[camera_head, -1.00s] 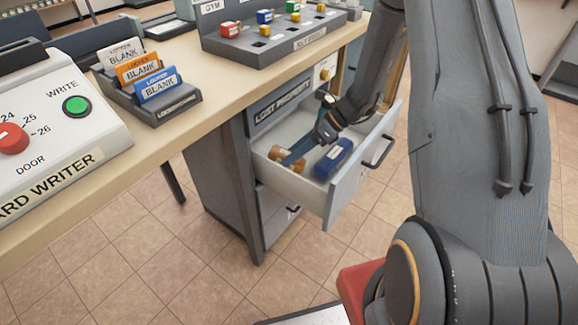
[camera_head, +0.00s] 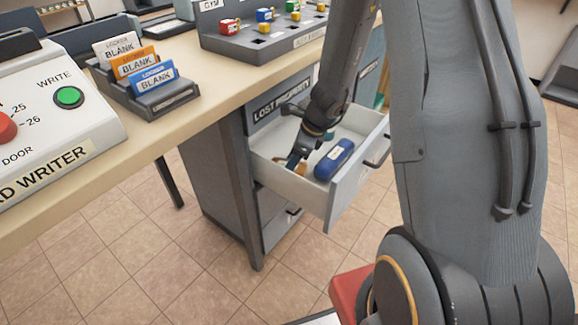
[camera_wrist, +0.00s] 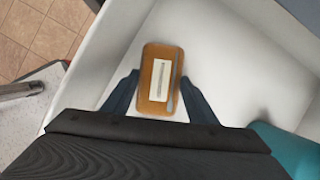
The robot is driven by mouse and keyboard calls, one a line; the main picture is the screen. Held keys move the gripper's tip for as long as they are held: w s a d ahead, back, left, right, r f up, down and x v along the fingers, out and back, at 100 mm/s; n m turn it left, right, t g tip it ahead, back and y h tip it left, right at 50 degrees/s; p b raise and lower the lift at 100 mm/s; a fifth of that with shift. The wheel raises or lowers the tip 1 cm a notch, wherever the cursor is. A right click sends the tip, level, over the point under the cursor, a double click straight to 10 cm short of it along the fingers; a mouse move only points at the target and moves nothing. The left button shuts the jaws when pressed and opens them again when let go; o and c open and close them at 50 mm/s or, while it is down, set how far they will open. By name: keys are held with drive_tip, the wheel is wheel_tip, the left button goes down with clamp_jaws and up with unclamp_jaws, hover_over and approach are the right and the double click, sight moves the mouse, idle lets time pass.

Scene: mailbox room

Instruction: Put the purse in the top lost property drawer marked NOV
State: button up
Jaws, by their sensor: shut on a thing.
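My gripper (camera_head: 298,160) is inside the open upper drawer (camera_head: 345,198) of the grey cabinet labelled LOST PROPERTY. It is shut on a brown-orange purse (camera_wrist: 160,72) with a pale label on its face. In the wrist view the purse sits between my two fingers (camera_wrist: 159,93), over the white drawer floor. In the head view it is mostly hidden behind my gripper. I cannot read any month mark on the drawer.
A blue cylindrical item (camera_head: 334,160) with a pale label lies in the drawer beside my gripper. A teal item (camera_wrist: 285,150) shows at the lower right of the wrist view. The desk (camera_head: 215,80) stands above the cabinet. A lower drawer (camera_head: 283,228) is beneath.

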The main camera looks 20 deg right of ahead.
idle(0.3)
drive_tip(key=o, duration=1.1)
drive_tip(key=p+v, duration=0.4)
drive_tip(key=v, duration=0.7)
drive_tip(key=s+a+r+n+g, duration=0.2)
drive_tip(key=s+a+r+n, duration=0.75)
drive_tip(key=n, duration=0.35)
drive_tip(key=s+r+n+h, duration=0.1)
drive_tip(key=s+r+n, duration=0.2)
drive_tip(key=s+n, duration=0.3)
drive_tip(key=s+r+n+h, duration=0.2)
drive_tip(key=s+n, duration=0.5)
drive_tip(key=shift+a+r, duration=0.4)
